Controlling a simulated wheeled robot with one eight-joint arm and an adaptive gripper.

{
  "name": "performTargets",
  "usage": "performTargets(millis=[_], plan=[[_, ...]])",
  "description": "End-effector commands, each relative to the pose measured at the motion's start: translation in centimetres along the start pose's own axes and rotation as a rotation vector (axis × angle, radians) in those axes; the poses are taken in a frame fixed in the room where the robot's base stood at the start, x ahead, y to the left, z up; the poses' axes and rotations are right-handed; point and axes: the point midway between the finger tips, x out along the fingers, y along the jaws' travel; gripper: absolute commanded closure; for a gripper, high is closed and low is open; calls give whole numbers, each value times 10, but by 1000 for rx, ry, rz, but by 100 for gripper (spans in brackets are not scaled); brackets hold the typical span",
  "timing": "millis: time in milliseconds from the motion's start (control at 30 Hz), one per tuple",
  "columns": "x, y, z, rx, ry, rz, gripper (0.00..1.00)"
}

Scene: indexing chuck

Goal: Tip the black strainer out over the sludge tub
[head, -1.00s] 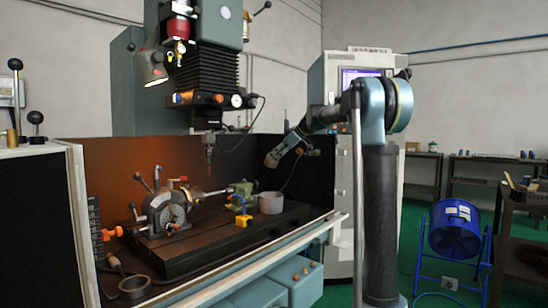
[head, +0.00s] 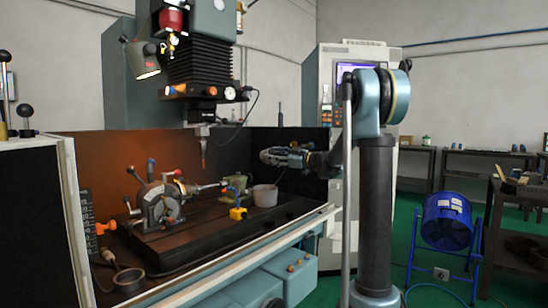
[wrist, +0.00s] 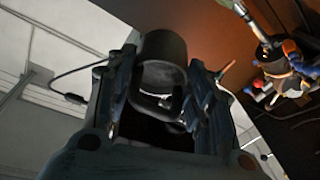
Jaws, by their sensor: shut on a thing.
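My gripper (head: 268,156) is shut on the black strainer, with the forearm nearly level and reaching left from the column. In the wrist view the strainer (wrist: 163,47) is a short dark cylinder between the two fingers (wrist: 164,72). A paler area shows below its dark wall; whether anything is inside cannot be told. In the head view the strainer is too small to make out clearly. A grey round tub (head: 265,196), likely the sludge tub, stands on the machine table, below my gripper and apart from it. Its inside is hidden.
The indexing chuck (head: 158,204) sits left on the dark machine table (head: 185,240). A yellow block (head: 238,213) stands left of the tub. The spindle tool (head: 203,148) hangs left of my gripper. A dark panel (head: 285,140) stands behind.

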Motion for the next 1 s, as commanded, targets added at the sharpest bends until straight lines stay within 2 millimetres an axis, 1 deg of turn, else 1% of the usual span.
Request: performTargets(millis=[400, 1000], plan=[[2, -8, 20, -44, 268, 108, 77], [5, -18, 43, -99, 600, 242, 77]])
